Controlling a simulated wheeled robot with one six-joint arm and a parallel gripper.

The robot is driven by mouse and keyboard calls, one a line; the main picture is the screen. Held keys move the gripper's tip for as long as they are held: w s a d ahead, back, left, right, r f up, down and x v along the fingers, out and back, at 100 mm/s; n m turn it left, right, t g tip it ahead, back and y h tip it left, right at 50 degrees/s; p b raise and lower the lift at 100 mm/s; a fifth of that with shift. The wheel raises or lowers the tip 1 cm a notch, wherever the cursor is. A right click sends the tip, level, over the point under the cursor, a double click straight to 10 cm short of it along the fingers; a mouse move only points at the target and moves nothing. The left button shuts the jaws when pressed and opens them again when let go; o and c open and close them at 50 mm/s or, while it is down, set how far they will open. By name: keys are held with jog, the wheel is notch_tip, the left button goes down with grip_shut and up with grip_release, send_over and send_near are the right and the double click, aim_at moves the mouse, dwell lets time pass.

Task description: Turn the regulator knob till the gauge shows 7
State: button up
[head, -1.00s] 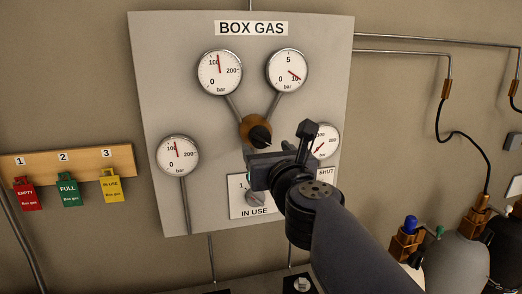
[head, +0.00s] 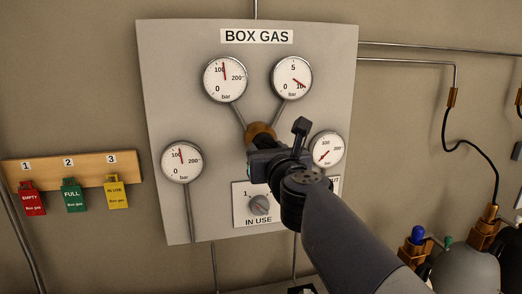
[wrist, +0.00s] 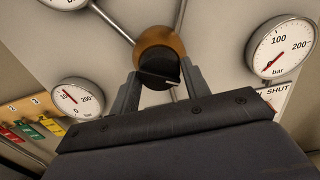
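The regulator is an orange-brown body (head: 261,130) on the grey panel; my gripper (head: 256,158) hides its knob in the head view. The wrist view shows the black knob (wrist: 159,72), with a white pointer line, in front of the brass body (wrist: 160,40). My gripper's fingers (wrist: 160,76) are apart, one at each side of the knob. I see no firm contact. The upper right gauge (head: 292,78), marked 0, 5 and 10 bar, has its red needle at lower right, close to the 10.
Other gauges sit at upper left (head: 225,79), lower left (head: 181,161) and right (head: 326,150). A selector (head: 260,205) at IN USE lies below my gripper. Tags hang on a wooden rack (head: 90,168) at left. Gas cylinders (head: 468,268) stand at lower right.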

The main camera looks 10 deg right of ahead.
jog(key=c, duration=0.5)
jog(key=shift+n, duration=0.4)
jog(key=shift+d+r+n, duration=0.1)
jog(key=shift+n, duration=6.3)
